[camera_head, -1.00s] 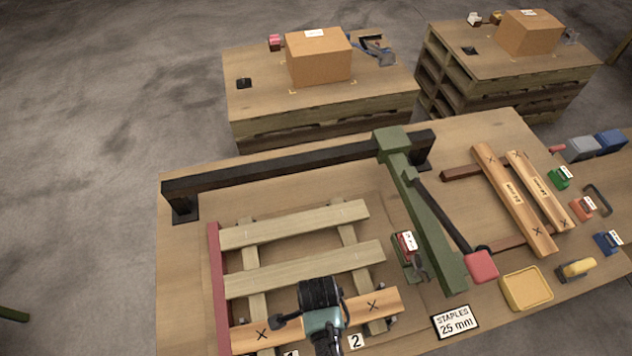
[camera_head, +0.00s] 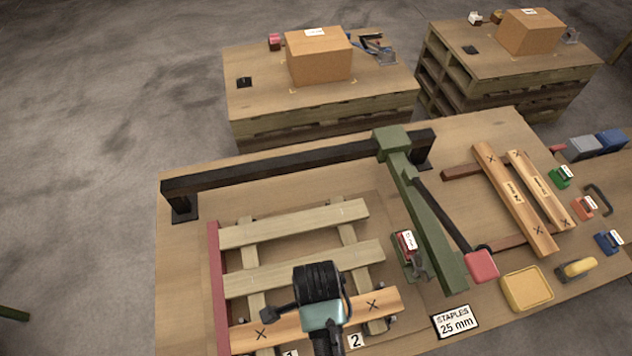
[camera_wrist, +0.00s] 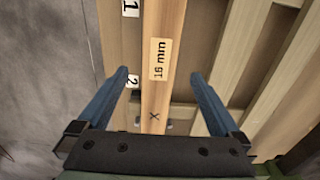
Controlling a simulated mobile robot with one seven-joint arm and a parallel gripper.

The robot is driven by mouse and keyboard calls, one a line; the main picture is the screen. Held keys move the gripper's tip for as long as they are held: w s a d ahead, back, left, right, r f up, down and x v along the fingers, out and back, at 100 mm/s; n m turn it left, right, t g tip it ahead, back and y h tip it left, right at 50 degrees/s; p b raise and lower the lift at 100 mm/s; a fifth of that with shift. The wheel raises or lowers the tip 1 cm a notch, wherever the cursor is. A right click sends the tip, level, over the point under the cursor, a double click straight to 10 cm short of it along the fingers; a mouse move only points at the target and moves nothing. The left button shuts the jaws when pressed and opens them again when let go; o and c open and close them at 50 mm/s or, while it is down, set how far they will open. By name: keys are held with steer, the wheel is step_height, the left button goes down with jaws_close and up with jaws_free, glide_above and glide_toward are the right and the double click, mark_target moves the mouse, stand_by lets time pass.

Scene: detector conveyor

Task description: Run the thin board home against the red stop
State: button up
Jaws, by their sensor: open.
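The thin board (camera_head: 376,304), pale wood with an X near each end, lies across the front of the slatted frame. In the wrist view the board (camera_wrist: 155,95) carries a "16 mm" label. The red stop (camera_head: 217,275) is a dark red bar along the frame's left side. The board's left end is at or very close to it; I cannot tell whether they touch. My gripper (camera_head: 321,318) is over the middle of the board, its fingers hidden in the head view. In the wrist view my gripper (camera_wrist: 160,76) is open, one blue finger on each side of the board.
Two wider slats (camera_head: 300,223) lie behind the board. A green arm (camera_head: 432,225) with a red pad (camera_head: 481,264) stands right of the frame, by a red stapler (camera_head: 407,243). Two more marked boards (camera_head: 513,200) lie on rails farther right. A "STAPLES 25 mm" card (camera_head: 455,321) lies at the front.

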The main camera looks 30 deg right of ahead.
step_height(320, 180, up, 6)
stand_by(0.7)
